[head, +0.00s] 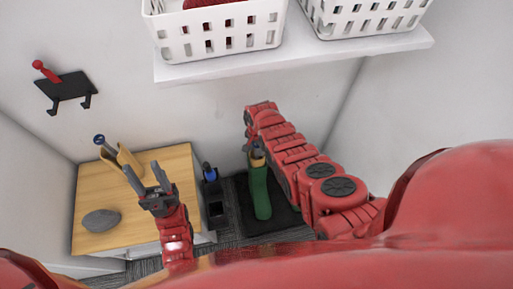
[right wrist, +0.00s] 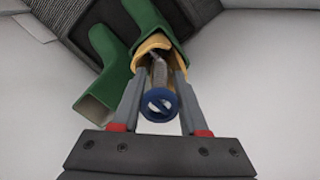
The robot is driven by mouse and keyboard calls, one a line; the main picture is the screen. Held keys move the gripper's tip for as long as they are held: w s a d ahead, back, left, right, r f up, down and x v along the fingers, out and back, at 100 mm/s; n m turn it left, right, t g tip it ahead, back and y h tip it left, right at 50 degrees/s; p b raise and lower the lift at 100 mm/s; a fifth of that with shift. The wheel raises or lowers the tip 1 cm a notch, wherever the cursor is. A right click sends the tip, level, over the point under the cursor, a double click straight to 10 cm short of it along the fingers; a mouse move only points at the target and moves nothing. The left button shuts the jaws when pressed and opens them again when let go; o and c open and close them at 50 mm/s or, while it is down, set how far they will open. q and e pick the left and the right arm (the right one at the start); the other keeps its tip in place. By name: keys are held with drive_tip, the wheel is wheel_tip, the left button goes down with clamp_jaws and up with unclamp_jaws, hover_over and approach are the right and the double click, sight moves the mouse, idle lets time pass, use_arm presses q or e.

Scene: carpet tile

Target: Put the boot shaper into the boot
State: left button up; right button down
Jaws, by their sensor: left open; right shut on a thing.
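The green boot (head: 261,192) stands on a dark mat in the head view, and its tan-rimmed opening (right wrist: 149,43) shows in the right wrist view. My right gripper (right wrist: 161,72) is shut on a boot shaper with a blue round end (right wrist: 158,105). The shaper's grey shaft runs into the boot's opening; how deep is hidden. In the head view my right gripper (head: 253,146) is just above the boot, partly hidden by its arm. My left gripper (head: 146,178) is open and empty over the wooden cabinet top, in front of a tan object with a blue knob (head: 99,139).
A grey stone-like object (head: 101,220) lies on the cabinet top (head: 88,185). A black stand with a blue-topped item (head: 210,173) is beside the mat (head: 284,212). A white shelf (head: 330,58) with baskets juts out above. Another green hollow piece (right wrist: 105,70) shows in the right wrist view.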

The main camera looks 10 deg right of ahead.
wheel_tip(320, 180, down, 7)
drive_tip(key=b, duration=0.6)
idle(0.5)
drive_tip(key=shift+c, duration=1.8)
unclamp_jaws()
drive_tip(key=shift+r, duration=0.1)
wheel_tip(320, 180, up, 3)
drive_tip(key=shift+r+p, duration=0.15)
drive_tip(key=shift+p, duration=0.7)
wheel_tip(320, 180, up, 14)
